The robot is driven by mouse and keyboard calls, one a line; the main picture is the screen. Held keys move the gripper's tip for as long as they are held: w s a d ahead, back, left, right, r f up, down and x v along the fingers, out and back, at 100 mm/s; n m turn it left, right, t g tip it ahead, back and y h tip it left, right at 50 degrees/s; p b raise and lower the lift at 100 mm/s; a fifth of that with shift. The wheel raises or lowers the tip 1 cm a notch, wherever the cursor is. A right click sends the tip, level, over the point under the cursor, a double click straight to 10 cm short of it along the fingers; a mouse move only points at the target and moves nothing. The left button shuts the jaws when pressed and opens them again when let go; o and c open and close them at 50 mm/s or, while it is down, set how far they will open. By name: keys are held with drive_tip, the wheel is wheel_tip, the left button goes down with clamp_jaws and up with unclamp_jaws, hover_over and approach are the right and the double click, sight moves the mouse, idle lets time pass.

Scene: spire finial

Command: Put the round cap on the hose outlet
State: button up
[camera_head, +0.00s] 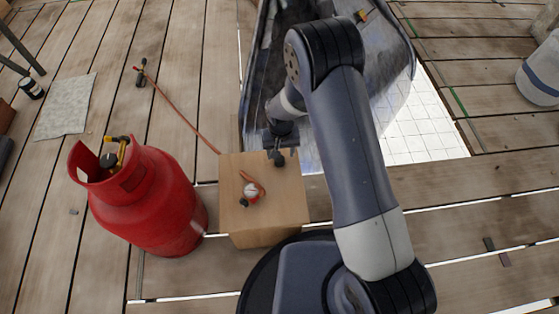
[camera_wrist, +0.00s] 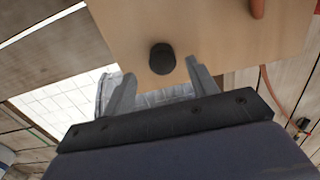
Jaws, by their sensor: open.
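A small round black cap (camera_wrist: 162,58) stands on the wooden box (camera_wrist: 200,20) in the wrist view. It also shows in the head view (camera_head: 279,160), just under my gripper (camera_head: 281,151). In the wrist view my gripper (camera_wrist: 159,69) is open, with the cap in line with the gap between its fingertips; I cannot tell how far above it the fingers are. On the box lies a regulator with a white gauge (camera_head: 251,190) and a short orange hose. A red gas cylinder (camera_head: 150,205) with a brass valve (camera_head: 123,150) stands left of the box. I cannot tell which opening is the hose outlet.
An orange hose (camera_head: 180,110) runs from a torch (camera_head: 141,75) to the box. A grey cloth (camera_head: 66,107) and dark can (camera_head: 32,88) lie on the plank floor at left. A grey-blue metal structure (camera_head: 390,60) rises behind. A white bucket (camera_head: 540,75) stands at far right.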

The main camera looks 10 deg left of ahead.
sight(280, 158)
drive_tip(key=f, duration=0.2)
drive_tip(key=f+b, duration=0.1)
drive_tip(key=shift+s+a+f, duration=0.15)
drive_tip(key=shift+a+f, duration=0.05)
drive_tip(key=shift+f, duration=0.15)
drive_tip(key=c, duration=1)
wheel_tip(280, 158, up, 10)
drive_tip(key=p, duration=0.3)
drive_tip(key=shift+r, duration=0.1)
